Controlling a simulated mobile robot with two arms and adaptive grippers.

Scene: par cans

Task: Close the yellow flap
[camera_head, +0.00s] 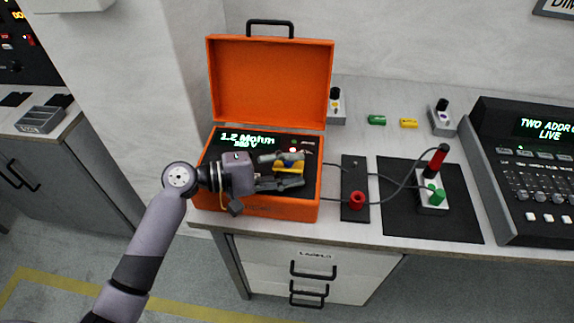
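The yellow flap (289,167) is a small yellow piece on the dark panel inside the open orange case (268,208). My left gripper (292,171) reaches into the case from the left, low over the panel. Its two grey fingers are spread apart, one on the far side of the flap and one on the near side. The fingers partly hide the flap, so I cannot tell its exact angle or whether they touch it. My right gripper is not in view.
The case's orange lid (270,80) stands upright behind the panel. Right of the case are a black strip with a red knob (356,200), cables and a dark mat (400,222). A console (530,170) stands at the far right.

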